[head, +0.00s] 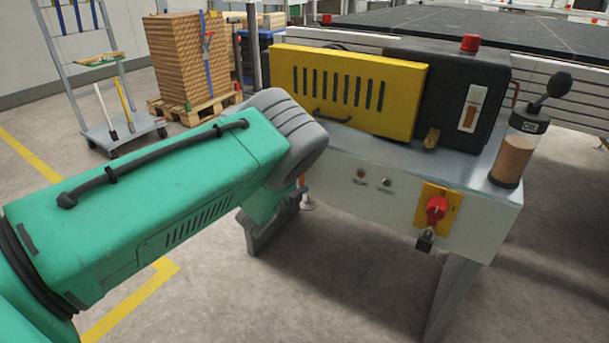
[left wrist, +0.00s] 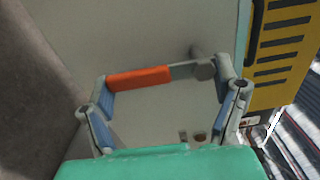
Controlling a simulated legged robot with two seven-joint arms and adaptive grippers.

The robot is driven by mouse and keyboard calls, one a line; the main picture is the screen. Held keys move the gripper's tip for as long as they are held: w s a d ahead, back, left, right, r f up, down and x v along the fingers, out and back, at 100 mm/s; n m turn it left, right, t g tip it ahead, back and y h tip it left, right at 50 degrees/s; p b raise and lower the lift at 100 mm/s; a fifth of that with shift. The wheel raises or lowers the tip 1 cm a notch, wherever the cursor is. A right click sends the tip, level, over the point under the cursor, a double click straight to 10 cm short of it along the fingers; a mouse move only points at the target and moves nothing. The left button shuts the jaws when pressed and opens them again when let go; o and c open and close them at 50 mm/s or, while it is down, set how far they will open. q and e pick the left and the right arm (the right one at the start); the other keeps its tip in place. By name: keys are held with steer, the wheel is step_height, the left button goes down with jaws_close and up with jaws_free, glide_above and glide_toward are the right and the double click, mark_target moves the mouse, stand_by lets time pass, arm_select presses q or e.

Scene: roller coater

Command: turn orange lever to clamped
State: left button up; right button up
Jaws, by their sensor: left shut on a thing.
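The orange lever (left wrist: 138,78) shows in the left wrist view as an orange grip on a grey rod, set in front of a pale machine side panel (left wrist: 150,30). My left gripper (left wrist: 163,76) has one finger at the outer end of the orange grip and the other by the grey pivot end. The lever lies between these fingers, and the gripper is shut on it. In the head view my green left arm reaches to the left side of the machine and hides most of the lever and gripper. My right gripper is not in view.
The roller coater has a yellow slotted cover (head: 345,88), a black housing (head: 455,85) and a red rotary switch (head: 436,209) on its front. A clear bottle-like container (head: 517,150) stands at its right. A pallet of boards (head: 180,60) and a trolley (head: 122,132) stand behind left.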

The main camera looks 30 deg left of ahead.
arm_select(q)
steer(key=shift+d, duration=0.15)
steer(key=o, duration=1.4)
steer(key=shift+c, duration=0.2)
steer(key=shift+o, duration=1.3)
steer(key=shift+w+f, duration=0.2)
steer(key=shift+r, duration=0.1)
steer(key=shift+s, duration=0.1)
steer(key=s, duration=1.1)
steer(key=shift+s+a, duration=0.25)
steer(key=shift+s, duration=0.15)
